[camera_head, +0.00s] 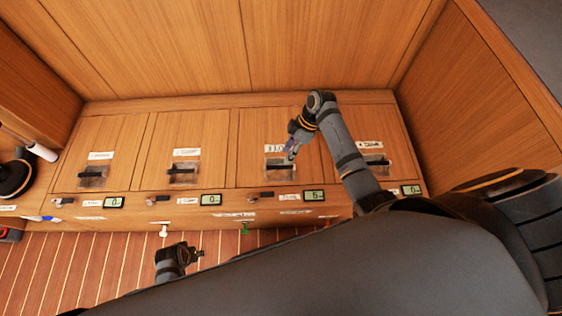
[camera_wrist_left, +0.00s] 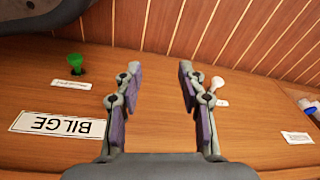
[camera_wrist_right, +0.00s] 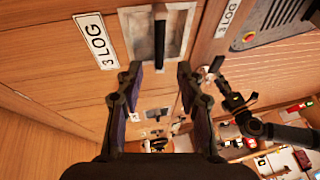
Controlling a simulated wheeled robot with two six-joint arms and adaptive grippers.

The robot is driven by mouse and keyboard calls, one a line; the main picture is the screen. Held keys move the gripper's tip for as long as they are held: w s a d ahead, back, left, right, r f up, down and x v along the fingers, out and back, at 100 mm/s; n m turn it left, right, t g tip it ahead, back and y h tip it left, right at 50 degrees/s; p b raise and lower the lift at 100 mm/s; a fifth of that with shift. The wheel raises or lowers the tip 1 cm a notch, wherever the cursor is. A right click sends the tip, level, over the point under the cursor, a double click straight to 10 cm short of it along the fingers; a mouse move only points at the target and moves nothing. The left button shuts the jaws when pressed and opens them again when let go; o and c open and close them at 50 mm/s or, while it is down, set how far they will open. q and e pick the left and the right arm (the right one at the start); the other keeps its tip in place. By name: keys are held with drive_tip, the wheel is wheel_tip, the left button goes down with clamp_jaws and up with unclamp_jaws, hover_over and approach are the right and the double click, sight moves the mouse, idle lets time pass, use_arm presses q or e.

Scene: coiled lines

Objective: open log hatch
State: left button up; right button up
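The log hatch (camera_head: 254,172) is the third wooden lid from the left, lying flush in the bench top. Its "3 LOG" label (camera_wrist_right: 96,40) shows in the right wrist view. Its dark bar handle (camera_wrist_right: 159,40) sits in a metal recessed plate. My right gripper (camera_head: 291,154) is above this handle; in the right wrist view its fingers (camera_wrist_right: 160,69) are apart, with nothing between them, the handle just beyond the tips. My left gripper (camera_head: 198,254) is low in front of the bench; its fingers (camera_wrist_left: 159,67) are apart and empty.
Other closed hatches (camera_head: 195,142) with similar handles lie on both sides. Small displays (camera_head: 314,195) and latches (camera_head: 262,195) line the bench's front edge. A green knob (camera_wrist_left: 76,63), a white knob (camera_wrist_left: 216,83) and a "BILGE" label (camera_wrist_left: 58,125) are on the front panel. A wooden wall (camera_head: 250,45) rises behind.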

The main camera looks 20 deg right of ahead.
sight(282, 162)
drive_tip(key=b+x, duration=0.1)
drive_tip(key=x, duration=0.5)
drive_tip(key=shift+f, duration=0.1)
drive_tip(key=shift+a+f, duration=0.15)
drive_tip(key=shift+f, duration=0.1)
use_arm(q)
wheel_tip(282, 162, up, 6)
drive_tip(key=w+d, duration=0.1)
drive_tip(key=shift+w+d, duration=0.3)
use_arm(e)
clamp_jaws()
